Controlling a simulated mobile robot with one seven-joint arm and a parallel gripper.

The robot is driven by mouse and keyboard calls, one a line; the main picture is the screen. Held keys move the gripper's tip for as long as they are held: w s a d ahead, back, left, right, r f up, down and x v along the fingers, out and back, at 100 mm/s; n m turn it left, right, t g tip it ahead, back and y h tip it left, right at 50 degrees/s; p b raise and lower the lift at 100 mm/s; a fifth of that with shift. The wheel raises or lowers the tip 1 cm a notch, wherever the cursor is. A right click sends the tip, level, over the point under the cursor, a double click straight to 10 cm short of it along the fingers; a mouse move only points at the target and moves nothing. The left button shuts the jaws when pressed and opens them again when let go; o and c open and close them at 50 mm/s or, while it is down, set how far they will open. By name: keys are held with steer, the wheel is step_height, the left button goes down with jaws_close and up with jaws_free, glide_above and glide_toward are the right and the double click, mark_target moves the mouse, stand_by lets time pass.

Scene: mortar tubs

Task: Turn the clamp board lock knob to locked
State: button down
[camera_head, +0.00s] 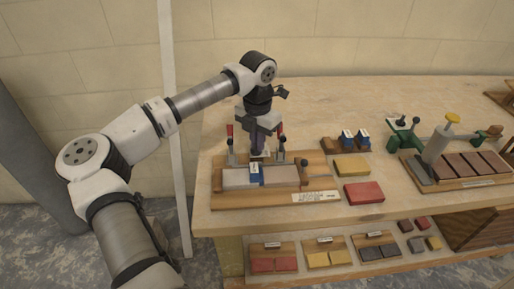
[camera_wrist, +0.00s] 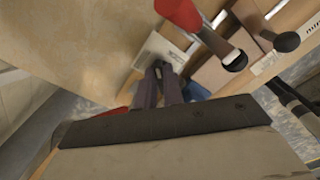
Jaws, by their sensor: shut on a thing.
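The clamp board (camera_head: 300,184) is a wooden board at the left of the bench top. It carries grey blocks, a blue piece (camera_head: 255,174), red-handled clamps (camera_head: 230,138) and a black round knob (camera_head: 304,162) on its right side. A black knob also shows in the wrist view (camera_wrist: 287,41), apart from my fingers. My gripper (camera_head: 259,148) points down over the back middle of the board, left of the knob. Its fingers (camera_wrist: 168,72) are close together at a pale block (camera_wrist: 160,50), which they appear to grip; their tips partly hide the contact. Whether the knob is locked cannot be told.
A red handle (camera_wrist: 181,14) is close to my fingers. Yellow (camera_head: 352,166) and red (camera_head: 364,192) blocks lie right of the board. Blue-and-white blocks (camera_head: 348,138) stand behind them. A second fixture (camera_head: 455,165) is farther right. A lower shelf (camera_head: 390,262) holds blocks.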

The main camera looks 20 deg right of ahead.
steer(key=m+b, duration=0.2)
steer(key=m, duration=0.2)
steer(key=shift+m, duration=0.3)
steer(key=shift+s+m+b, duration=0.2)
steer(key=shift+m+b, duration=0.65)
steer(key=shift+m, duration=1.75)
steer(key=c, duration=1.5)
jaws_free()
steer(key=shift+r, duration=0.1)
step_height(320, 180, up, 14)
steer(key=shift+f+b, duration=0.15)
steer(key=shift+b, duration=0.45)
